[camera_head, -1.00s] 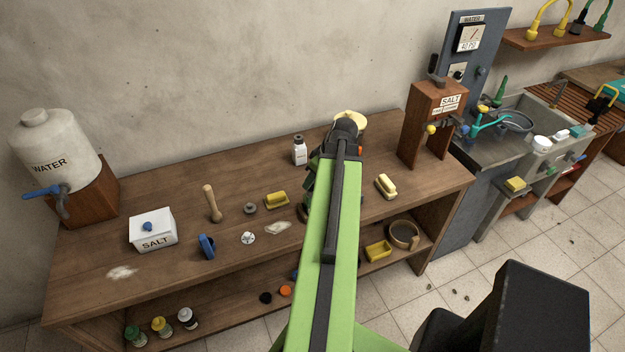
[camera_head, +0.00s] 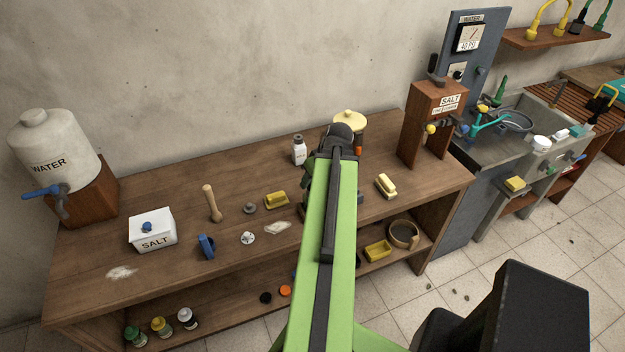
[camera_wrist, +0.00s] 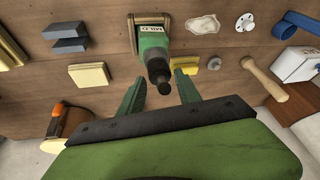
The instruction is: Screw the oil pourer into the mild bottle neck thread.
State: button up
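In the wrist view, a green bottle (camera_wrist: 152,41) labelled "MILD" stands with its base at a wooden block or frame on the bench, its top toward the camera. A dark stepped piece (camera_wrist: 159,73), with a narrow black tip, sits at its top; it looks like the pourer on the neck, but I cannot tell how it is seated. My gripper (camera_wrist: 158,78) is open, with its two green fingers on either side of this dark piece. Gaps show beside the narrow tip. In the head view my own arm hides the bottle and most of the gripper.
The wooden bench (camera_head: 160,213) holds a white salt box (camera_head: 152,230), a wooden pestle (camera_head: 212,204), a white shaker (camera_head: 299,150) and yellow blocks. A wooden salt dispenser (camera_head: 424,138) stands at right.

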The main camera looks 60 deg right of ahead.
jog(key=shift+d+n, duration=0.1)
jog(key=shift+n, duration=0.4)
jog(key=shift+n+y, duration=0.7)
jog(key=shift+n, duration=0.5)
